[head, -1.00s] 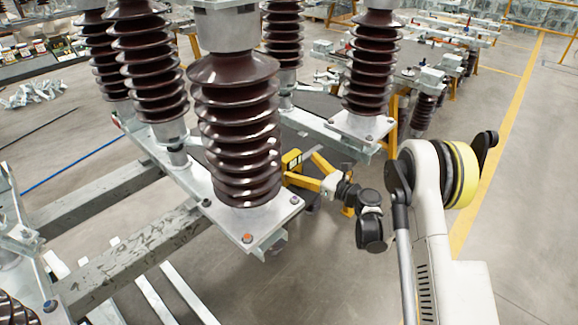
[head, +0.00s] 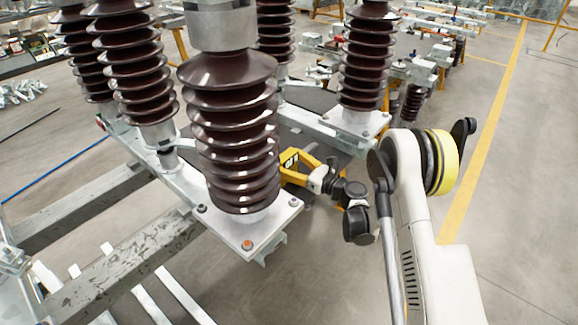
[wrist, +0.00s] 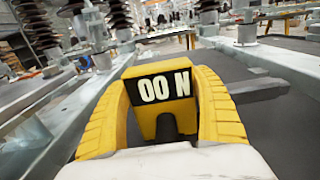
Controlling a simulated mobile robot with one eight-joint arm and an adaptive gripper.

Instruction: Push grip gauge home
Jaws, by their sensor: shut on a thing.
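The grip gauge (wrist: 163,87) is a yellow block with a black display reading "00 N" in the wrist view. My gripper (wrist: 165,92) has yellow ribbed fingers, one on each side of the gauge, and is shut on it. In the head view the gauge (head: 290,159) shows small, just right of the nearest brown insulator. My gripper (head: 297,170) is around it there, partly hidden by the insulator. The gauge's far side is hidden, and I cannot tell whether it touches anything beyond my fingers.
The brown ribbed insulator (head: 232,120) stands on a bolted steel plate (head: 250,232) close left of my gripper. Another insulator (head: 365,65) stands behind to the right. Steel beams (head: 130,265) lie at lower left. Open grey floor (head: 510,200) lies on the right.

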